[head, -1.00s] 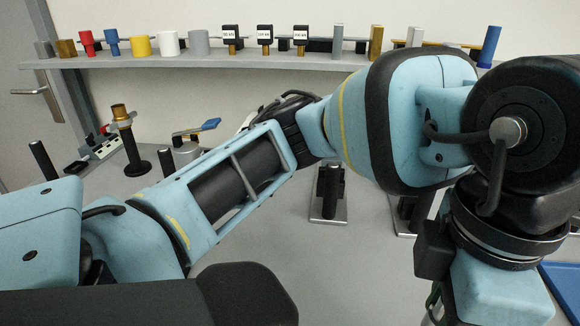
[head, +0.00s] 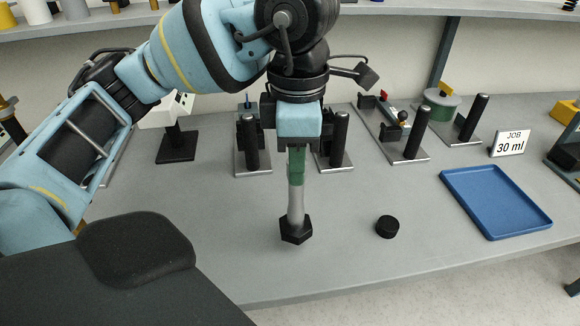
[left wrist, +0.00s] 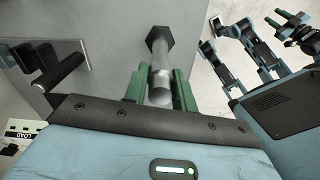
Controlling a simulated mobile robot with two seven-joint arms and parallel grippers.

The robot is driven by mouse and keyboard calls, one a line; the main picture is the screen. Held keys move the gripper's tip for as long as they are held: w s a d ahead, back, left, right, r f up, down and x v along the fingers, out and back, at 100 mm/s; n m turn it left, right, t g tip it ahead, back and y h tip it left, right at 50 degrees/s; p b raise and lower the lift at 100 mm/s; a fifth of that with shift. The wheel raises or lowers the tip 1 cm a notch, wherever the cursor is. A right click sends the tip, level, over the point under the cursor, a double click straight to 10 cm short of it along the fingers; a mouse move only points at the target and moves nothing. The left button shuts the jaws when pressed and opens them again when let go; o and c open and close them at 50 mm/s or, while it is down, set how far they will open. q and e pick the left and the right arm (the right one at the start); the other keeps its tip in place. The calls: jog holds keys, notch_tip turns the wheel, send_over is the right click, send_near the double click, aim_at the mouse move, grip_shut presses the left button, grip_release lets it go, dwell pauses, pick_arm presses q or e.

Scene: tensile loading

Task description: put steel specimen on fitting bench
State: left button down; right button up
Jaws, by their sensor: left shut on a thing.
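My left gripper (head: 296,178) points down over the grey bench (head: 225,225), with its green fingers shut on the steel specimen (head: 296,205). The specimen is a pale grey rod, close to upright, with a black hexagonal end (head: 295,231) at the bottom. In the left wrist view the rod (left wrist: 160,80) lies between the two green fingers (left wrist: 158,88), with the black hexagonal end beyond them. Its upper end is hidden by the gripper. I cannot tell whether the hexagonal end touches the bench. What seems to be my right gripper (left wrist: 285,22) shows small at the left wrist view's upper right.
A black round puck (head: 387,227) lies right of the specimen. A blue tray (head: 497,202) and a "JOB 30 ml" sign (head: 510,142) are further right. Several black-post fixtures (head: 338,140) stand behind. The bench is clear left of the specimen, up to its front edge.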

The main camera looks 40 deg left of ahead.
aim_at(296, 195)
pick_arm(q)
jog(key=shift+w+a, duration=0.15)
jog(key=shift+a, duration=0.1)
jog(key=f, duration=0.2)
jog(key=a+f, duration=0.1)
jog(key=shift+w+a+f, duration=0.1)
jog(key=shift+w+f, duration=0.15)
jog(key=shift+f, duration=0.05)
dwell(0.3)
jog(key=shift+f, duration=0.15)
jog(key=c, duration=1.1)
grip_release()
jog(key=shift+c, duration=0.2)
